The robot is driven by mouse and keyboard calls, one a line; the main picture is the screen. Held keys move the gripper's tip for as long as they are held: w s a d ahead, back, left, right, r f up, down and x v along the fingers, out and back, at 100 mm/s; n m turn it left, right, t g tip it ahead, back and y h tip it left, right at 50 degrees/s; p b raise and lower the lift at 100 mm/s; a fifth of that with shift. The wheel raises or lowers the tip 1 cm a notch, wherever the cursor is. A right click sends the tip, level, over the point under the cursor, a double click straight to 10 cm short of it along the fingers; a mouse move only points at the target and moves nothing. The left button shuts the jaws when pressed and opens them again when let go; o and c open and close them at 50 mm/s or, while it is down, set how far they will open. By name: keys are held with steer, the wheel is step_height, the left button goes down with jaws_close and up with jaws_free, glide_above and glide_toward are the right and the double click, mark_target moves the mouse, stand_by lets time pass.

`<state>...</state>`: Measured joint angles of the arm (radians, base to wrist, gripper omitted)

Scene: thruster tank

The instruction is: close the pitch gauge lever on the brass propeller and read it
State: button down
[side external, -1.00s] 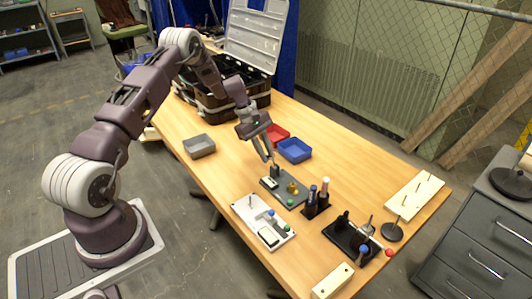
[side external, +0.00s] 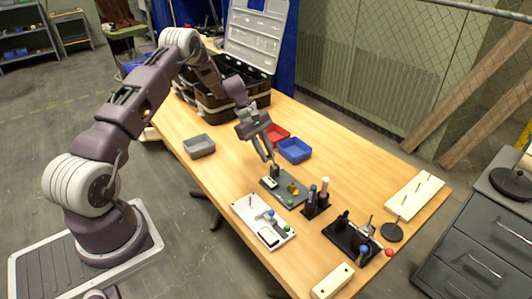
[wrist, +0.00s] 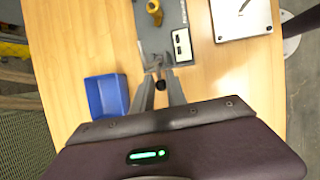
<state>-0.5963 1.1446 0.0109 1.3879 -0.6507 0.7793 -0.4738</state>
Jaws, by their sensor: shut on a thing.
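The pitch gauge is a dark grey plate (side external: 289,197) on the wooden table, with a small brass propeller (side external: 292,188) on it and a white readout (side external: 270,182) at its left edge. In the wrist view, the brass propeller (wrist: 154,8) and the readout (wrist: 182,46) lie beyond my fingertips. The readout's digits are too small to read. My gripper (side external: 272,163) points down at the plate's back end and is shut on the dark gauge lever (side external: 275,171). My fingers partly hide the lever, so its angle is unclear.
A white fixture plate (side external: 250,213), a bottle holder (side external: 314,208) and a black fixture (side external: 348,242) stand in front.

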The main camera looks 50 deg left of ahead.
steer(key=shift+d+r, duration=0.1)
stand_by(0.5)
steer(key=d+y, duration=0.1)
steer(key=y, duration=0.1)
steer(key=d+r+y, duration=0.1)
steer(key=y, duration=0.1)
steer(key=d+y, duration=0.1)
steer(key=y, duration=0.1)
steer(key=shift+r+m+y, duration=0.25)
steer(key=shift+m+y, duration=0.05)
steer(key=shift+m, duration=0.1)
steer(key=d+y, duration=0.1)
steer(key=y, duration=0.1)
steer(key=d+y, duration=0.1)
steer(key=y, duration=0.1)
steer(key=shift+d+f+m+y, duration=0.2)
steer(key=shift+d+y, duration=0.25)
steer(key=shift+y, duration=0.5)
steer(key=shift+d+f+m+y, duration=0.15)
steer(key=shift+d+y, duration=0.25)
steer(key=shift+y, duration=0.55)
